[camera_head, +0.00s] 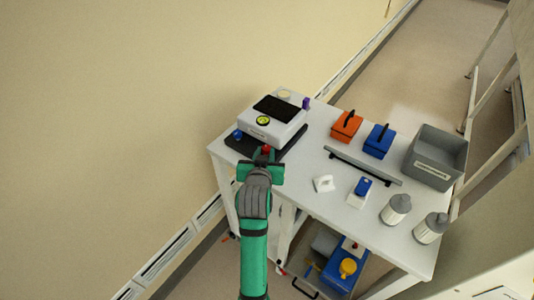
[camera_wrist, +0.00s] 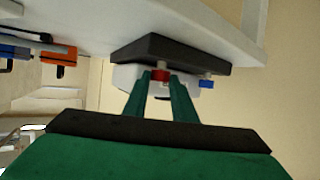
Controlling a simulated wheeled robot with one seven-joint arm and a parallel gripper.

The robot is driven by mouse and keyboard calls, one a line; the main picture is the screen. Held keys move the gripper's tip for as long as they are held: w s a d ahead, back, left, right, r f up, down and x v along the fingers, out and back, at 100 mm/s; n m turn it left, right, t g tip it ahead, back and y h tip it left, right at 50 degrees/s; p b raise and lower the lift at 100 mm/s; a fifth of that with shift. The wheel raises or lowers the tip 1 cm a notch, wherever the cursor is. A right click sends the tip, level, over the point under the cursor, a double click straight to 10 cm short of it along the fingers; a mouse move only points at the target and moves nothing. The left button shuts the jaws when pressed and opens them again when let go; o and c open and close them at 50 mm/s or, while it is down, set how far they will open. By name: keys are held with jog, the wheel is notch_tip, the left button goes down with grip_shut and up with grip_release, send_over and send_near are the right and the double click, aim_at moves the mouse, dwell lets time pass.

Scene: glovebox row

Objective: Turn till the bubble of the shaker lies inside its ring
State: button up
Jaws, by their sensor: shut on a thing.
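The shaker (camera_head: 271,124) is a white box with a dark top panel, standing on a dark base plate at the left end of the table. Its round yellow-green bubble level (camera_head: 263,120) sits on top; it is too small to tell where the bubble lies in its ring. A red knob (camera_head: 267,149) is at the shaker's front corner, and a blue knob (camera_head: 238,134) is at the left corner. My gripper (camera_head: 262,158) is shut on the red knob. In the wrist view the two green fingers (camera_wrist: 160,80) flank the red knob, with the blue knob (camera_wrist: 207,81) to its right.
Right of the shaker on the white table (camera_head: 310,168) are an orange box (camera_head: 346,127), a blue box (camera_head: 379,141), a grey bin (camera_head: 436,156) and a dark-handled bar (camera_head: 362,166). Two grey-capped jars (camera_head: 396,209) stand near the front right. A lower shelf holds a blue item (camera_head: 342,272).

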jog(key=o, duration=1)
jog(key=shift+o, duration=0.2)
jog(key=v, duration=1)
jog(key=shift+s, duration=0.35)
jog(key=shift+r, duration=0.1)
